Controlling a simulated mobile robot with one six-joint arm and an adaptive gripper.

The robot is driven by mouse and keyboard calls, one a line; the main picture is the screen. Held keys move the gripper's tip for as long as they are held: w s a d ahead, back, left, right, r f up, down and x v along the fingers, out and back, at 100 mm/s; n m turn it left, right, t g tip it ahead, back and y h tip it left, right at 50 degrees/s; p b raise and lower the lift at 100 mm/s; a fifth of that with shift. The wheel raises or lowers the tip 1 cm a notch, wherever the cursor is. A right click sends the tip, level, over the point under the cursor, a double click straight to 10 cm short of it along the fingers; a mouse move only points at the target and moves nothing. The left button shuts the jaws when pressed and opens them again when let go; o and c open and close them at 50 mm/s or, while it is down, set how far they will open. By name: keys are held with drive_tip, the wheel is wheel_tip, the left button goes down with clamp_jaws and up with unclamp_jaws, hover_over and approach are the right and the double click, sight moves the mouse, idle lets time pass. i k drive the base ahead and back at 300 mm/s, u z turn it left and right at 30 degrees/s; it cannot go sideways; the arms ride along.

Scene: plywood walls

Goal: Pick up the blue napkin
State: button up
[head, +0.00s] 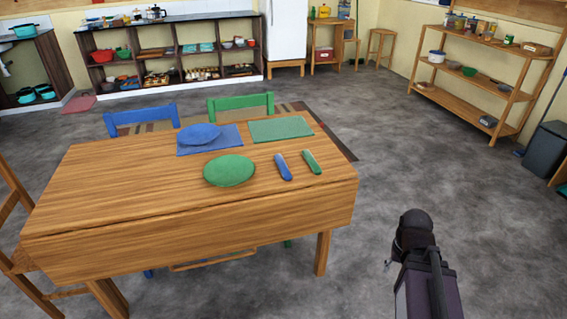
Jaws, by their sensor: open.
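A slim blue rolled or folded cloth (283,167), which looks like the blue napkin, lies on the wooden table (110,190) near its right side. A similar green roll (312,162) lies just to its right, apart from it. My dark arm shows at the lower right, beyond the table's right edge and over the floor. I cannot make out my gripper's fingers. Nothing covers the blue napkin.
A green plate (229,170) lies left of the napkin. Behind are a blue mat (226,145) bearing a blue plate (199,134), and a green mat (280,129). Blue (141,118) and green (241,101) chairs stand behind the table. Floor right of the table is clear.

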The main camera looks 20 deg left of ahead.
sight(284, 169)
drive_tip(key=u, duration=0.4)
drive_tip(key=i, duration=0.95)
drive_tip(key=u, duration=0.65)
